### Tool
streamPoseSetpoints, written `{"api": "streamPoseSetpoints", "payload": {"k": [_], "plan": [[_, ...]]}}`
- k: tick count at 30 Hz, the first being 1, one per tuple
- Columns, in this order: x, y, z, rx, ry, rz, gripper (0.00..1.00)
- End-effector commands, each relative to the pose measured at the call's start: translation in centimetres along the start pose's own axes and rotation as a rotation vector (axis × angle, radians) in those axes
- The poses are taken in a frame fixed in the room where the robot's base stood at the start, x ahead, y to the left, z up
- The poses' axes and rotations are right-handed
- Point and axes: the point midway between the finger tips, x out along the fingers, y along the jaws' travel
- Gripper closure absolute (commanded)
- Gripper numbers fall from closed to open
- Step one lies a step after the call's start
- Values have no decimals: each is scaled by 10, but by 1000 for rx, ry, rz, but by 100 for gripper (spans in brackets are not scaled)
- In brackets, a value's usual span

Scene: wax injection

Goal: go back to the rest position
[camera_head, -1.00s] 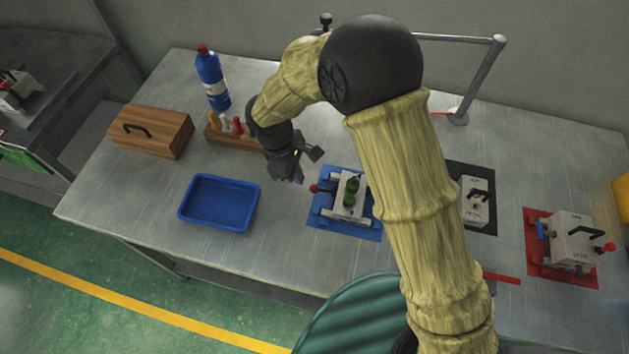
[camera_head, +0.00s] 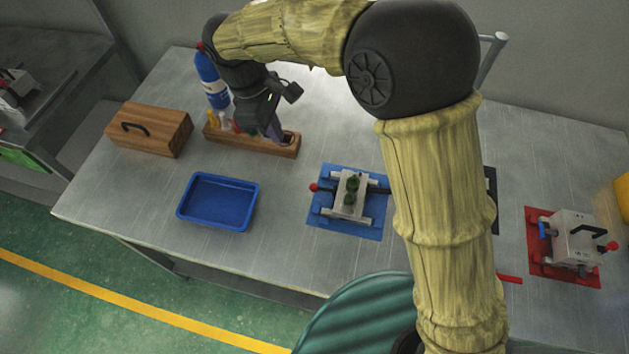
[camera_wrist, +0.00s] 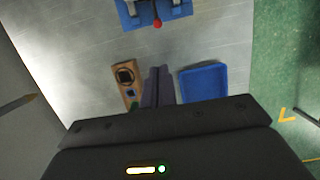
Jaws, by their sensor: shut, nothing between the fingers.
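My gripper (camera_head: 276,132) is above the table near the right part of the wooden holder block (camera_head: 262,146) in the head view. In the wrist view my gripper (camera_wrist: 158,86) shows its fingers together and empty, pointing between the holder block (camera_wrist: 124,84) and the blue tray (camera_wrist: 202,82). My forearm and wrist hide part of the holder's contents and part of the blue bottle (camera_head: 209,82).
A blue tray (camera_head: 218,202) lies on the table (camera_head: 140,205). A wooden box (camera_head: 149,130) stands at the left. A metal fixture (camera_head: 350,193) sits on a blue mat (camera_head: 329,224). A white block (camera_head: 575,238) stands on a red mat (camera_head: 589,279). My arm covers most of a black mat.

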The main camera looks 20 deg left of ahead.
Motion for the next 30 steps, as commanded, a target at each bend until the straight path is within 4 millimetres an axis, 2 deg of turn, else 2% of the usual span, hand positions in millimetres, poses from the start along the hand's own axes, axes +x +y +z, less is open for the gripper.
{"api": "streamPoseSetpoints", "payload": {"k": [3, 6, 24, 27, 30], "plan": [[-16, 0, 0, 1, 1, 1, 100], [-22, 0, 0, 1, 1, 0, 100], [-23, 1, 1, 5, 0, -1, 100], [-20, 6, 12, 40, 8, -4, 100], [-13, 19, 37, 128, 28, -11, 100]]}}
